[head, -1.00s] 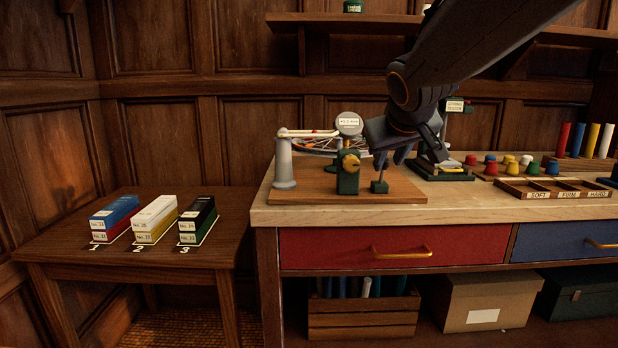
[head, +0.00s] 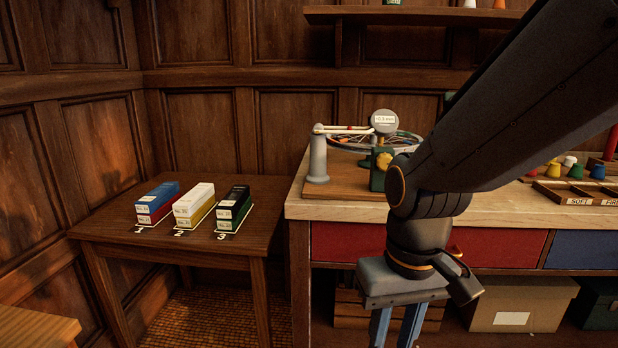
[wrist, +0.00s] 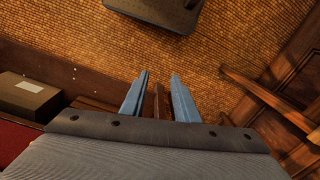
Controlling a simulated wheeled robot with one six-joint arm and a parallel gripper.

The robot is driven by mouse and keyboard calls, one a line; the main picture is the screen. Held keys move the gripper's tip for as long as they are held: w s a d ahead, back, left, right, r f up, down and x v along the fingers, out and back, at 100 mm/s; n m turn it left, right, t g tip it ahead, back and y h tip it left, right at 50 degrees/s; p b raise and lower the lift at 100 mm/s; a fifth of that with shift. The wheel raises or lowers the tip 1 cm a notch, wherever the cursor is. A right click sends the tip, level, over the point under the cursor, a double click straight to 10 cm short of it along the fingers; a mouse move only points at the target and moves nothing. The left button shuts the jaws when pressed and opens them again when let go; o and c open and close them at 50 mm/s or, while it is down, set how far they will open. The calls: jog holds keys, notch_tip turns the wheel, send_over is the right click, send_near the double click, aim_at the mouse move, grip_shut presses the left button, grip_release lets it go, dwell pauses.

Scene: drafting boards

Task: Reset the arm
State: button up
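My gripper (head: 397,328) hangs at the end of my dark arm in front of the bench, pointing down below the worktop's front edge. In the wrist view its two blue-grey fingers (wrist: 160,98) stand apart with a gap between them. Nothing is held between the fingers. The fingertips reach the lower part of the head view, in front of the wooden crate under the bench.
The bench (head: 300,208) has a red drawer (head: 345,241) and a blue drawer (head: 585,250). A side table (head: 110,235) at left holds stacked blue, white and black boxes. A cardboard box (head: 500,302) sits underneath. Patterned floor (wrist: 230,50) lies below my gripper.

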jog(key=d+r+m+p, duration=0.2)
jog(key=d+r+p, duration=0.4)
jog(key=p, duration=0.5)
jog(key=shift+s+d+r+h+p, duration=0.15)
jog(key=shift+d+r+h+p, duration=0.2)
jog(key=shift+d, duration=0.15)
